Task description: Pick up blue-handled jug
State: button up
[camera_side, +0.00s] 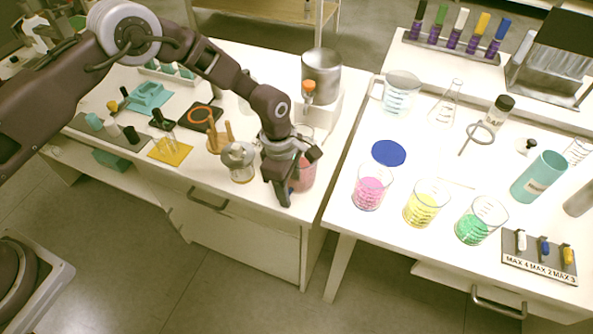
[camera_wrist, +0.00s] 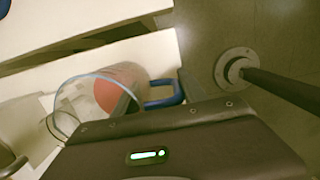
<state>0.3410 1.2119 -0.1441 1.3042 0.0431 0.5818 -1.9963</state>
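The blue-handled jug (camera_side: 305,174) is a clear vessel with red-pink contents, standing near the front right corner of the left bench. My gripper (camera_side: 294,184) is down beside it and hides part of it in the side view. In the wrist view the jug's round glass rim and red contents (camera_wrist: 118,88) show at the left. Its blue handle (camera_wrist: 167,98) lies between the two fingers of my gripper (camera_wrist: 160,88). The fingers stand apart, with visible space around the handle, so the gripper looks open. Contact with the handle is not clear.
A glass vessel (camera_side: 238,161) stands just left of my gripper. A metal pot (camera_side: 321,72) is on a white stand behind. Beakers with pink (camera_side: 370,190), yellow (camera_side: 425,206) and green (camera_side: 480,222) liquid stand on the right bench, across a narrow gap.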

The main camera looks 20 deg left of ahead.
grip_shut()
notch_tip(320, 180, up, 9)
jog(key=shift+d+r, duration=0.1)
jog(key=s+d+f+n, duration=0.1)
jog(key=f+n, duration=0.1)
jog(key=n, duration=0.2)
jog(key=s+d+f+n+t, duration=0.1)
jog(key=d+f+n, duration=0.1)
jog(key=n, duration=0.3)
jog(key=s+d+f+n+y, duration=0.1)
jog(key=d+f+n, duration=0.1)
jog(key=n, duration=0.3)
jog(key=shift+s+d+f, duration=0.1)
jog(key=shift+s+f, duration=0.1)
jog(key=shift+s, duration=0.2)
jog(key=shift+n, duration=0.4)
jog(key=shift+w, duration=0.15)
